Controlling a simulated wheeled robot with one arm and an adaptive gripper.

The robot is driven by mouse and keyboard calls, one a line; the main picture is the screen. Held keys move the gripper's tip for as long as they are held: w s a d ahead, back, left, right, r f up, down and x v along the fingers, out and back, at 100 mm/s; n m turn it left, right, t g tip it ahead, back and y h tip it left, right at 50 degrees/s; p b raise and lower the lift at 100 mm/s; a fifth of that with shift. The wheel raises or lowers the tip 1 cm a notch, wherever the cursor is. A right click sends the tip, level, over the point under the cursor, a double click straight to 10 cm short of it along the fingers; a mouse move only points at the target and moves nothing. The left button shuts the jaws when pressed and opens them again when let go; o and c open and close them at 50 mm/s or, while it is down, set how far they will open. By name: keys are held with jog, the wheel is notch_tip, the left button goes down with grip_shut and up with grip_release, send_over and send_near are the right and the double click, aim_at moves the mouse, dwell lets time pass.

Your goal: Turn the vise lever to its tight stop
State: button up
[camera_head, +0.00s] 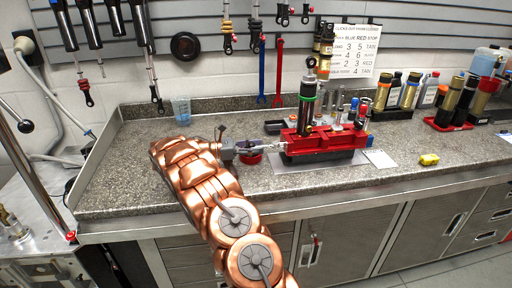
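The red vise (345,139) sits on the granite counter with a dark shock absorber (306,105) with a green ring standing upright in it. At the vise's left end is a thin pale metal piece (279,147), which may be the lever; it is too small to make out its angle. My gripper (262,147) comes in from the left at the end of my copper-coloured arm, close to that end of the vise. Its fingers are small here, and I cannot tell whether they touch or hold the lever.
A red round item (250,159) lies just under my gripper. A blue cup (181,110) stands at the back left. A black tray (274,127) lies behind the vise. A yellow item (428,160) lies to the right. The counter left of my arm is mostly clear.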

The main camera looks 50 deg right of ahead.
dwell(0.3)
jog(key=shift+v, duration=4.8)
jog(key=shift+w+a+f, duration=0.2)
jog(key=shift+w+a, duration=0.25)
jog(key=shift+w+a+r, duration=0.15)
jog(key=shift+w+a, duration=0.1)
jog(key=shift+a, duration=0.15)
jog(key=shift+a, duration=0.1)
